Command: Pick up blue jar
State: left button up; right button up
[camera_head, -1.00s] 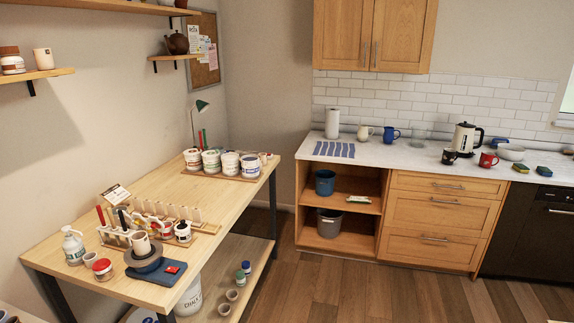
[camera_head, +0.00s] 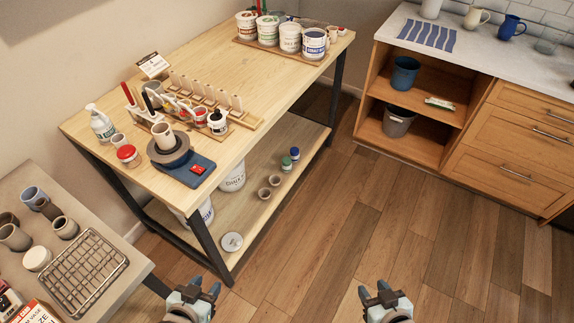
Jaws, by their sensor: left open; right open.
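A small jar with a blue lid (camera_head: 294,153) stands on the lower shelf of the wooden workbench, beside a green-lidded jar (camera_head: 286,164). A white tub with a blue label (camera_head: 314,43) stands at the right end of a row of tubs on the bench top. I cannot tell which of these is the blue jar. My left gripper (camera_head: 205,286) is open and empty at the bottom of the view, over the floor in front of the bench. My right gripper (camera_head: 373,290) is open and empty further right, also over the floor. Both are well apart from the jars.
The workbench top (camera_head: 225,95) overhangs the lower shelf (camera_head: 250,222), and a dark front leg (camera_head: 212,250) stands near my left gripper. A grey side table (camera_head: 120,235) with pots and a wire rack (camera_head: 85,272) is at left. The wooden floor (camera_head: 400,220) is clear.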

aim_at(296, 159)
jog(key=i+l+u, duration=0.1)
jog(key=u, duration=0.65)
jog(key=i+l+u, duration=0.3)
jog(key=l+u, duration=0.15)
jog(key=l, duration=0.15)
jog(key=i+l+u, duration=0.2)
jog(key=l, duration=0.15)
jog(key=i+l, duration=0.1)
jog(key=l, duration=0.5)
jog(key=i+l+u, duration=0.1)
jog(key=l, duration=0.5)
